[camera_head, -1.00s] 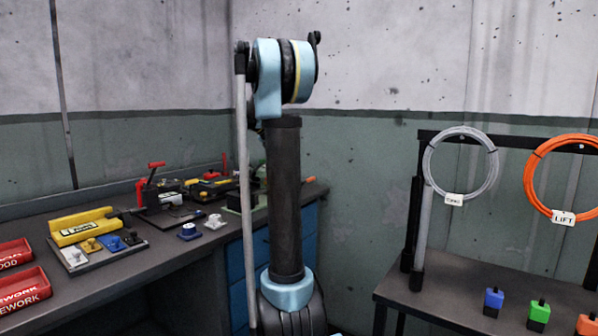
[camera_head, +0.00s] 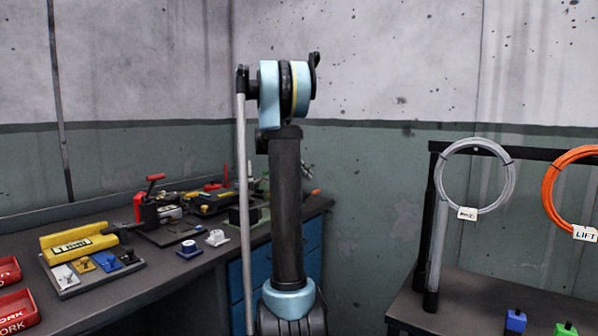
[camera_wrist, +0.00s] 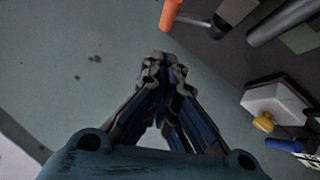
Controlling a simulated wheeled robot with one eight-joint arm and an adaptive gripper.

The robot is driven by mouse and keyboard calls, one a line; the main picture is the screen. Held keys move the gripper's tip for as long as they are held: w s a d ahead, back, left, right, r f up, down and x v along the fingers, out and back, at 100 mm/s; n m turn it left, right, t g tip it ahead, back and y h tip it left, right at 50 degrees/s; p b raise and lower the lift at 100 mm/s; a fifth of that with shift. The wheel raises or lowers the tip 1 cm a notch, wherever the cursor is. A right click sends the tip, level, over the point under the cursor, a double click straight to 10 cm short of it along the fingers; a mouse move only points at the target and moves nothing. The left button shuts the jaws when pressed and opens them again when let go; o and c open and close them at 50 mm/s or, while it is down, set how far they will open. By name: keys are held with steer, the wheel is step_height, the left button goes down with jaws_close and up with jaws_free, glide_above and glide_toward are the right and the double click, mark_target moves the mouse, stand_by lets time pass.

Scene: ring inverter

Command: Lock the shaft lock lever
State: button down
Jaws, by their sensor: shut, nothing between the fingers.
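My gripper (camera_wrist: 163,75) is shut and empty in the wrist view, its fingertips together. An orange, rod-like handle end (camera_wrist: 172,12) shows just beyond the fingertips, apart from them in the picture. In the head view my own arm column hides part of the bench, and the gripper cannot be made out. A red device with a raised red-tipped lever (camera_head: 154,178) stands on the bench to the left of my arm. I cannot tell for sure which part is the shaft lock lever.
In the wrist view a pale block with a yellow knob (camera_wrist: 263,123) and a blue handle (camera_wrist: 283,145) lie at right. A cable stand (camera_head: 437,220) is at right.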

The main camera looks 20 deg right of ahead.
steer(key=f, duration=0.1)
steer(key=s+d+f, duration=0.1)
steer(key=f, duration=0.2)
steer(key=shift+s+d, duration=0.2)
steer(key=shift+s, duration=0.05)
steer(key=shift+s+d+f+t, duration=0.3)
steer(key=shift+s+f, duration=0.15)
steer(key=shift+f, duration=0.05)
steer(key=shift+s+f, duration=0.25)
steer(key=shift+s, duration=0.05)
steer(key=shift+s+m, duration=0.1)
steer(key=shift+m, duration=0.2)
